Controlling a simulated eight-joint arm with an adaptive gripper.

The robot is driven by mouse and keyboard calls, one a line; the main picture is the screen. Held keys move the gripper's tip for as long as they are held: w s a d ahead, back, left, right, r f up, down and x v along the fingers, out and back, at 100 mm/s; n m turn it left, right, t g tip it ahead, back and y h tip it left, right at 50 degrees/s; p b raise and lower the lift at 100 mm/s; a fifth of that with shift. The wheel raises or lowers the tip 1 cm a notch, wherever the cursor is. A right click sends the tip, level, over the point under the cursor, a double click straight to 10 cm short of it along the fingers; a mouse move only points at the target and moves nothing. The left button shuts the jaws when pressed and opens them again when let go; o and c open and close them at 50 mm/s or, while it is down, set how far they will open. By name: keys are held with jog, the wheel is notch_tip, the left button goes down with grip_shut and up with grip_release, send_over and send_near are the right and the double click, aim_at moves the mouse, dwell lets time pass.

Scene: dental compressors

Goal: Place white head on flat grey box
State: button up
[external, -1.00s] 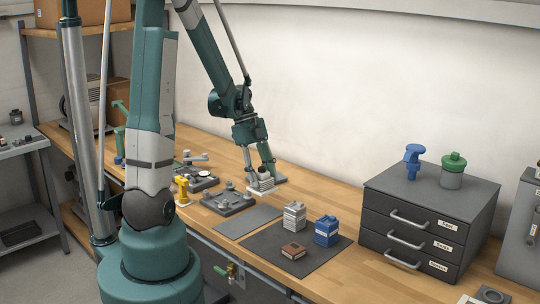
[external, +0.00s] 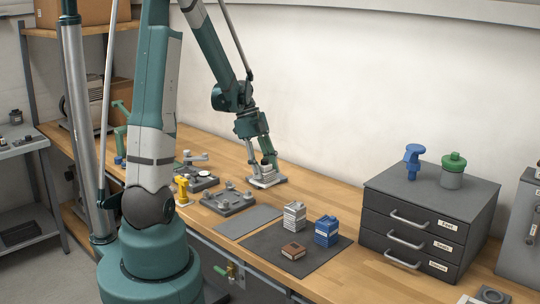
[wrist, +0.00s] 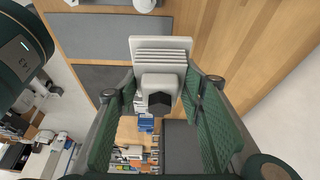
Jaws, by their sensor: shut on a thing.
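The white head (wrist: 162,85) is a pale block with stacked fins, a wide pale plate at its far end and a black hexagonal knob (wrist: 160,103) at its near end. My gripper (external: 266,165) is shut on it, with the green pads on either side in the wrist view. In the external view the head (external: 266,173) is near the back of the bench; I cannot tell whether its plate touches the wood. A flat grey panel (external: 249,220) lies left of the dark mat; it also shows in the wrist view (wrist: 110,35). I cannot tell its thickness.
The dark mat (external: 265,246) bears a white finned block (external: 294,215), a blue block (external: 327,231) and a brown block (external: 293,251). Grey bases with knobs (external: 229,203) and a yellow part (external: 183,190) stand left. A drawer chest (external: 425,225) is right.

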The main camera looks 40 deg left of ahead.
jog(key=w+a+r+n+t+p, duration=0.1)
jog(key=w+a+n, duration=0.3)
jog(key=w+a, duration=1.2)
jog(key=shift+w+p, duration=0.5)
jog(key=shift+w, duration=0.15)
jog(key=shift+f, duration=3.05)
jog(key=shift+f, duration=0.1)
jog(key=shift+f, duration=1.75)
jog(key=shift+f, duration=0.15)
jog(key=o, duration=1.2)
